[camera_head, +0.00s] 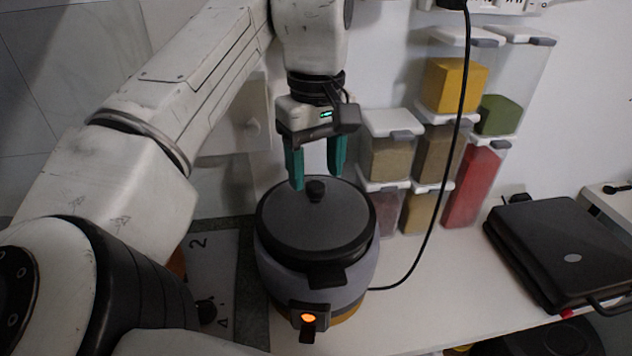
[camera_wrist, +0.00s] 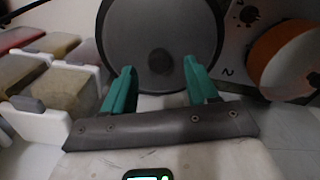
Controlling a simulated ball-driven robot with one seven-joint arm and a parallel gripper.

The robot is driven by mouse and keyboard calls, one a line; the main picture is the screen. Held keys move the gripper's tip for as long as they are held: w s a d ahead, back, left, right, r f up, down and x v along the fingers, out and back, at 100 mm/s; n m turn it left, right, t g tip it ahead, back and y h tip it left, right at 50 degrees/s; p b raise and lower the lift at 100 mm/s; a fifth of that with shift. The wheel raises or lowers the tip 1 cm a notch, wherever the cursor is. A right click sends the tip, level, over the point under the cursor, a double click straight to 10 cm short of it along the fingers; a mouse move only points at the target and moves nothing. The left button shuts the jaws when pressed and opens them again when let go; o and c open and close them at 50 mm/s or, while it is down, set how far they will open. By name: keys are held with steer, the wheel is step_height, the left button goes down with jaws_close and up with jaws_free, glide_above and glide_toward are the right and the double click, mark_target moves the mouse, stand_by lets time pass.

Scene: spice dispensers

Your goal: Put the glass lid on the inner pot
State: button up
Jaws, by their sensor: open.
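The lid (camera_head: 312,222), dark with a black rim and a round black knob (camera_head: 316,189), lies on top of the pot (camera_head: 318,279), a grey rounded cooker with a lit orange light at its front. The pot's inside is hidden under the lid. My gripper (camera_head: 317,183) points down with its teal fingers apart, close to the knob and empty. In the wrist view, the lid (camera_wrist: 160,25) lies beyond the open fingers (camera_wrist: 160,80), with the dark knob (camera_wrist: 159,61) roughly centred between them.
Clear spice dispensers (camera_head: 416,162) with coloured contents stand against the wall, right of the pot. A black cable (camera_head: 438,190) hangs down and runs to the pot. A black grill (camera_head: 566,246) lies farther right. White counter shows between pot and grill.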

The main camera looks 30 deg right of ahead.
mark_target(318, 184)
step_height(318, 184, up, 8)
steer(key=shift+d, duration=0.15)
stand_by(0.5)
